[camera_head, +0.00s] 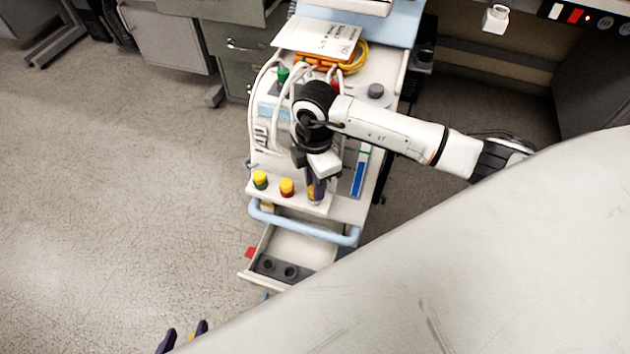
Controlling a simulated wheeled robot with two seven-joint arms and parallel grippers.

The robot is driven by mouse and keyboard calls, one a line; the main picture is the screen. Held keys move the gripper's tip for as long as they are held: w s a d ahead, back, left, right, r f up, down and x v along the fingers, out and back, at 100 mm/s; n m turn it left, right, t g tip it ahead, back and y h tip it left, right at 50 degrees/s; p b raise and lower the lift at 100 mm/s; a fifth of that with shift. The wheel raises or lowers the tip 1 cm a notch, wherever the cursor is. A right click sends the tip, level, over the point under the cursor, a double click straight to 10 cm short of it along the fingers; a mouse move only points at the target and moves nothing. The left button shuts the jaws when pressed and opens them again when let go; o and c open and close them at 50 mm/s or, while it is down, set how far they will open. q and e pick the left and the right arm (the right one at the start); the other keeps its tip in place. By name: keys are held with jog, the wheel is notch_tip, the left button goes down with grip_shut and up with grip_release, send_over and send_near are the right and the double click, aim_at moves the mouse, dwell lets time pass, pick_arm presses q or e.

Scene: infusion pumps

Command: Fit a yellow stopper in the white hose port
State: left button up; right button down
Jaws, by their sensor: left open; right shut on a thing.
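My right gripper (316,194) points down at the front edge of the white cart top. It is shut on a yellow stopper (310,190), mostly hidden by the fingers. Whether the stopper touches a port below is unclear. To the left stand a yellow stopper on a green base (260,179) and a yellow stopper on a red base (287,187). I cannot make out the white hose port; the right gripper covers that end of the row.
Below the blue handle (300,232), an open drawer (318,245) has a grey holder (277,268) with two dark holes. White hoses (256,90) loop along the cart's left side. My large white body part covers the lower right. Floor at left is clear.

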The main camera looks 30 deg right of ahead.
jog(key=shift+f, duration=0.4)
jog(key=c, duration=1.5)
grip_release()
jog(key=shift+o, duration=0.5)
